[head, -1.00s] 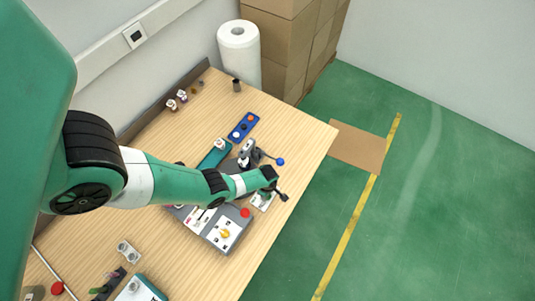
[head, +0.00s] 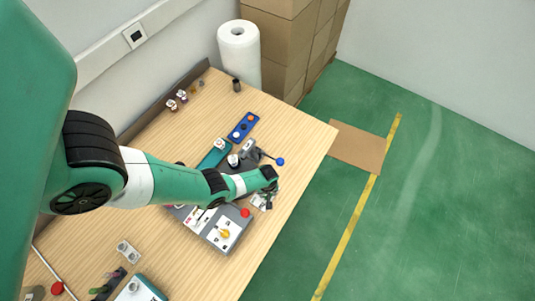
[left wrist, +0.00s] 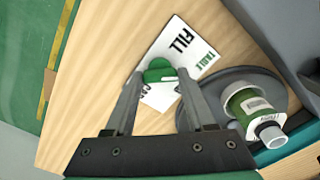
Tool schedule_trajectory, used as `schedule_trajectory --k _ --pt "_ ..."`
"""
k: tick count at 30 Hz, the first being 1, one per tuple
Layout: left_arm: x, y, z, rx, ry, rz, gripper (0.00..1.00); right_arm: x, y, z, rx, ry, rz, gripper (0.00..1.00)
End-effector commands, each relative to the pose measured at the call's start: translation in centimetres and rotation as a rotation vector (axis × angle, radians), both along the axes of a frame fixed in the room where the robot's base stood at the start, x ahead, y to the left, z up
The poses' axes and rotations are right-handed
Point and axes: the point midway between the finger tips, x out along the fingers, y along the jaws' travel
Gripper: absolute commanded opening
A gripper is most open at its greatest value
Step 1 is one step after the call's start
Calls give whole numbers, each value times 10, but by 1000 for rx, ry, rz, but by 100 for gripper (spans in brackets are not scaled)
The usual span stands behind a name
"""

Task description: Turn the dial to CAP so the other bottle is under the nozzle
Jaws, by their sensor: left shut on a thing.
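In the left wrist view, a green dial knob (left wrist: 158,72) stands on a white card (left wrist: 183,52) printed FILL and TABLE; more lettering is partly covered. My left gripper (left wrist: 159,76) is shut on the knob, one finger at each side. Which word the knob points to is not clear. A green-labelled bottle (left wrist: 250,108) with a pale neck stands upright on a dark round turntable (left wrist: 222,84). In the head view, my left gripper (head: 265,200) is over the card near the front table edge, and the knob is hidden. My right gripper is not in view.
A grey station with a red button (head: 245,213) and a yellow knob (head: 225,234) lies beside my left arm. A lever with a blue ball (head: 280,161) stands just behind the gripper. A blue tray (head: 243,127) is farther back. The table's right corner is clear.

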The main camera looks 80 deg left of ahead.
Motion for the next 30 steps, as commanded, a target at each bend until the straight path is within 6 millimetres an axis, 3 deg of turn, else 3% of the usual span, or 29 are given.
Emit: schedule_trajectory --k 30 --pt "-1 0 -1 1 0 -963 0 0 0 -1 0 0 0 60"
